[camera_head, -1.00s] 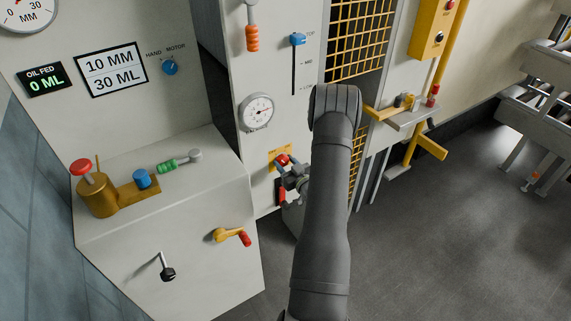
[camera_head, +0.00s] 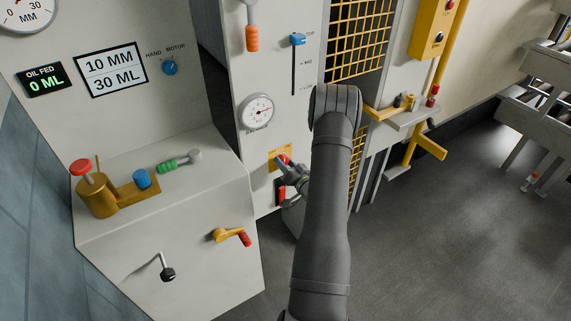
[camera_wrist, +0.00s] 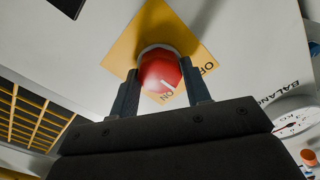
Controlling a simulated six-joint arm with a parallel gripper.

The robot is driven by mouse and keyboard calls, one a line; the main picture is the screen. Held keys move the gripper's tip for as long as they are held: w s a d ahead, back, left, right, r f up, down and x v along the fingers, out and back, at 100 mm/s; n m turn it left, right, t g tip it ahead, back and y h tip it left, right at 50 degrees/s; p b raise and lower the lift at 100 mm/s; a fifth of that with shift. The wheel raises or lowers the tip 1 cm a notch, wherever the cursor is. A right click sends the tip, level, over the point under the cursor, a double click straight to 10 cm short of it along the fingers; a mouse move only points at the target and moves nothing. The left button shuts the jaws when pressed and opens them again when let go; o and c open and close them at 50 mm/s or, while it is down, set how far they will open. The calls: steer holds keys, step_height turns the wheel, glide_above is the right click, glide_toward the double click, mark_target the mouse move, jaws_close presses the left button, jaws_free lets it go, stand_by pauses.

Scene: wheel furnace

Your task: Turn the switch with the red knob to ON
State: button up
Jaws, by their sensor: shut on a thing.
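The red knob (camera_wrist: 158,70) sits on a yellow plate (camera_wrist: 120,58) marked ON and OFF. In the wrist view the white mark on the knob points toward the ON lettering; OFF lies off to the right. My gripper (camera_wrist: 161,85) is shut on the knob, one finger on each side. In the head view the yellow plate (camera_head: 273,159) shows on the panel below the round dial, and my gripper (camera_head: 285,165) covers part of the red knob (camera_head: 284,158).
A red handle (camera_head: 281,193) is just below the knob. The round balance dial (camera_head: 257,111) is above it, and a blue slider (camera_head: 297,39) is higher up. A yellow mesh (camera_head: 355,40) stands to the right. A cabinet with a yellow-and-red crank (camera_head: 232,236) is at left.

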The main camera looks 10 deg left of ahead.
steer(key=m, duration=0.3)
steer(key=shift+m, duration=0.4)
steer(key=shift+f+m, duration=0.1)
steer(key=shift+m, duration=1.7)
steer(key=o, duration=1)
steer(key=shift+s+d, duration=0.1)
steer(key=shift+d, duration=0.05)
steer(key=v, duration=1.7)
steer(key=shift+s, duration=0.1)
steer(key=x, duration=1.7)
steer(key=shift+w, duration=0.2)
